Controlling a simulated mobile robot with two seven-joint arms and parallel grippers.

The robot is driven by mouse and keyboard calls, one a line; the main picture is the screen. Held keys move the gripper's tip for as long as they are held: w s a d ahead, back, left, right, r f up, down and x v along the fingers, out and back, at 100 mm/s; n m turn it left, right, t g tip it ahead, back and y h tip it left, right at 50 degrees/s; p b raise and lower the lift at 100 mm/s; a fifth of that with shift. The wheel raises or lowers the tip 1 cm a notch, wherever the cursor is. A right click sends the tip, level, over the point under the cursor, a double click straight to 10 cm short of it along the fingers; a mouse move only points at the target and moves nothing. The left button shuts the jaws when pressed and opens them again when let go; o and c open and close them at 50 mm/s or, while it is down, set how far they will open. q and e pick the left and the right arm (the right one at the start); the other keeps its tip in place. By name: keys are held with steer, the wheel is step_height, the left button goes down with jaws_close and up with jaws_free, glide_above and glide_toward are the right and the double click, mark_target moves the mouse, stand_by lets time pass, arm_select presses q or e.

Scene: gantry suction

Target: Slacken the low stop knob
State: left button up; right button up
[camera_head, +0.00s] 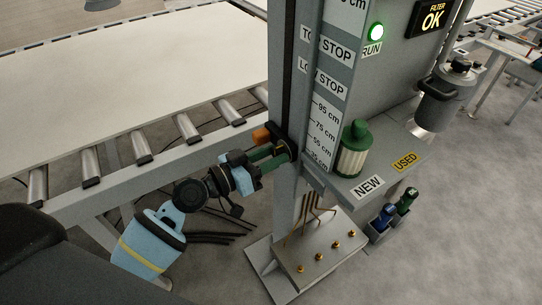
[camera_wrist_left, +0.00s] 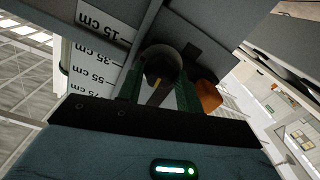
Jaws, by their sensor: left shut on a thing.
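The black round low stop knob (camera_wrist_left: 163,64) sits between the green fingers of my left gripper (camera_wrist_left: 160,88) in the left wrist view. In the head view my left gripper (camera_head: 278,157) reaches the mast from the left, just left of the height scale, shut on the knob. The fingers and wrist hide much of the knob there. An orange block (camera_head: 262,136) sits beside it, and it also shows in the left wrist view (camera_wrist_left: 207,96). My right gripper is not in view.
A scale (camera_head: 326,108) with stop labels runs along the mast. A green-capped filter (camera_head: 353,150) stands on the shelf by the NEW label (camera_head: 368,187). The roller conveyor (camera_head: 137,147) lies close behind my left arm. A lamp by RUN (camera_head: 376,32) glows green.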

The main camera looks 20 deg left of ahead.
arm_select(q)
steer(key=shift+n, duration=1)
steer(key=o, duration=1)
steer(key=shift+b+v, duration=1.1)
steer(key=shift+v, duration=2.85)
steer(key=shift+f, duration=0.1)
